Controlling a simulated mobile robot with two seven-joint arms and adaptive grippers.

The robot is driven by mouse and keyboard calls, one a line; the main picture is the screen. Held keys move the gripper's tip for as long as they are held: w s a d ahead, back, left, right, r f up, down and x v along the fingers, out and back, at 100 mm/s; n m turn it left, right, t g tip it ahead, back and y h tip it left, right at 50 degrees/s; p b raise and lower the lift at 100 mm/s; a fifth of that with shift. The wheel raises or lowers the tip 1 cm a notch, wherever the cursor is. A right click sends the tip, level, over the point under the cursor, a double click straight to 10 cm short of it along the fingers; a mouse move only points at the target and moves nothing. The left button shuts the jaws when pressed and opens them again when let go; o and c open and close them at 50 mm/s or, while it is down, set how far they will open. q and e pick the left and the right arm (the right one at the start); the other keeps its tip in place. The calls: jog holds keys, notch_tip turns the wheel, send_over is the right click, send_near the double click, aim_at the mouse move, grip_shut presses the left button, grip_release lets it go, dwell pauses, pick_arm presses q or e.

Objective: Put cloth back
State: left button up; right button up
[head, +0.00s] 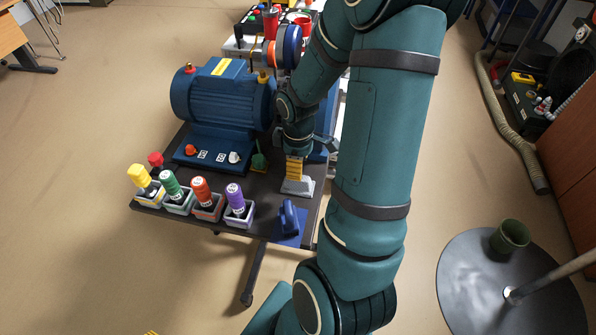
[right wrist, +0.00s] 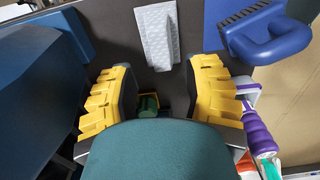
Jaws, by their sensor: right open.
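A light grey, textured piece that looks like the cloth (head: 297,188) lies on the dark table top, with a pinched ridge standing up from it. In the right wrist view the cloth (right wrist: 156,38) is ahead of the fingertips, between their lines and apart from them. My right gripper (head: 294,169) points down just above or behind the cloth; the head view does not show the exact gap. In the wrist view the right gripper (right wrist: 160,88) has its yellow-padded fingers wide apart with nothing held between them. My left gripper is not in view.
A blue handled block (head: 289,217) stands on a blue mat close to the cloth. Several coloured bottles in holders (head: 190,197) line the table's front left edge. A large blue motor (head: 222,97) stands behind. A small green item (head: 259,157) is left of the gripper.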

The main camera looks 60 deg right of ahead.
notch_tip(320, 180, up, 5)
jog(key=shift+f+p, duration=0.1)
jog(key=shift+p, duration=0.4)
dwell(0.3)
